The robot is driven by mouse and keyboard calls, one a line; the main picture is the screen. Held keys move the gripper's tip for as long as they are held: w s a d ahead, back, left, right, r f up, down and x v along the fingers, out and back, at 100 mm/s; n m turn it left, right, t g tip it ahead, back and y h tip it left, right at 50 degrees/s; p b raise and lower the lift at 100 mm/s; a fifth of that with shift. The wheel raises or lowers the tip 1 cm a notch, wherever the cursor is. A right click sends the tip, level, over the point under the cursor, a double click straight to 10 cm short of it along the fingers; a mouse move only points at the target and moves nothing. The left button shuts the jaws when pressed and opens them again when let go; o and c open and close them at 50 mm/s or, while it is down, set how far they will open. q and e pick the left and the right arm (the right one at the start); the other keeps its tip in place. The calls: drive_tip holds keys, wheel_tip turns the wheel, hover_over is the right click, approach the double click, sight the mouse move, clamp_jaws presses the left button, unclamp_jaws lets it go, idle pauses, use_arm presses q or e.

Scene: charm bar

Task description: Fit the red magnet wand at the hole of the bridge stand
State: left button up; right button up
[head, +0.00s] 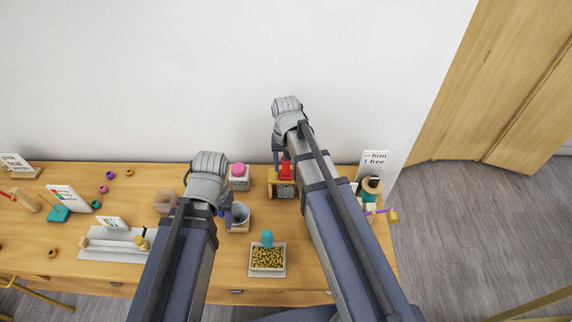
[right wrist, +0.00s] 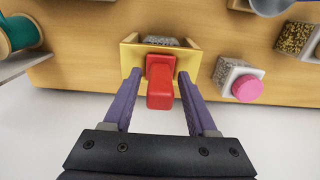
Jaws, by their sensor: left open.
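The red magnet wand (head: 286,172) is at the top of the yellow bridge stand (head: 271,188), near the back of the table. In the right wrist view the wand (right wrist: 160,85) overlaps the yellow top of the stand (right wrist: 128,55); how deep it sits in the hole is hidden. My right gripper (right wrist: 160,80) has a purple finger on each side of the wand, with narrow gaps showing, so it looks open around it. My left gripper (head: 230,212) is open beside a grey cup (head: 241,213), partly hidden by its own wrist.
A box with a pink knob (head: 239,171) stands left of the bridge stand. A tray of gold beads (head: 267,258) with a teal piece is in front. A green spool (head: 371,188) and a sign (head: 374,163) stand at right. The wall is close behind.

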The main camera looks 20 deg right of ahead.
drive_tip(key=shift+o, duration=0.5)
use_arm(q)
drive_tip(key=shift+r, duration=0.1)
use_arm(e)
drive_tip(key=shift+r, duration=0.15)
wheel_tip(320, 180, up, 8)
drive_tip(key=p, duration=0.8)
drive_tip(key=shift+f, duration=0.2)
use_arm(q)
wheel_tip(320, 180, up, 8)
drive_tip(key=shift+f, duration=0.2)
use_arm(e)
drive_tip(key=shift+f, duration=0.1)
